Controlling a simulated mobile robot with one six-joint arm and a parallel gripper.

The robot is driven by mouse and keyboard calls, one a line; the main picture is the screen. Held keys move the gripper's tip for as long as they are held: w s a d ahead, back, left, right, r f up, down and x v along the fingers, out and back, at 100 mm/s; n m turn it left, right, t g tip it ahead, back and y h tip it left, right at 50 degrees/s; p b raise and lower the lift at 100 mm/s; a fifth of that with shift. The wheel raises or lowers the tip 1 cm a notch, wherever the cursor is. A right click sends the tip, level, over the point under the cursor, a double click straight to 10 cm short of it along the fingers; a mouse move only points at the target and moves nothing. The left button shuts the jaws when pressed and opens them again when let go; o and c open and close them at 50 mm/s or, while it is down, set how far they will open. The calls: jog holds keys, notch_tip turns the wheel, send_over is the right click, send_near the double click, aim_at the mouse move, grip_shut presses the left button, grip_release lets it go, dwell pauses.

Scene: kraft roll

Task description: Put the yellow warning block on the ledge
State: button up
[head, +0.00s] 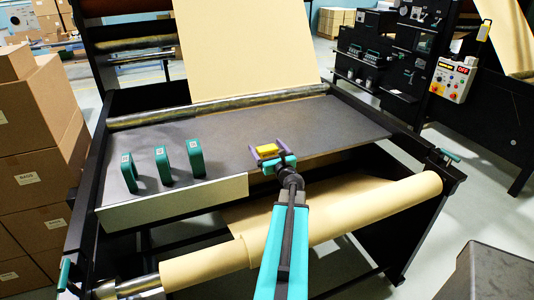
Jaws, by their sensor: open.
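The yellow warning block (267,149) is small and sits over the dark grey ledge (330,122) of the machine, near its front edge. My gripper (267,153) is at the front of the ledge, with its purple fingers open on either side of the block. I cannot tell whether the fingers touch it. I also cannot tell whether the block rests on the ledge surface, because the gripper hides its underside.
Several green upright handles or blocks (163,166) stand on the left part of the ledge. A pale front plate (175,203) edges it there. A kraft roll (345,208) lies below in front. Cardboard boxes (35,150) are stacked left. The ledge's right part is clear.

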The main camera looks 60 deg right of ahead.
aim_at(265, 146)
jog(key=shift+p+x, duration=0.6)
jog(key=shift+x, duration=1)
jog(key=c, duration=1.3)
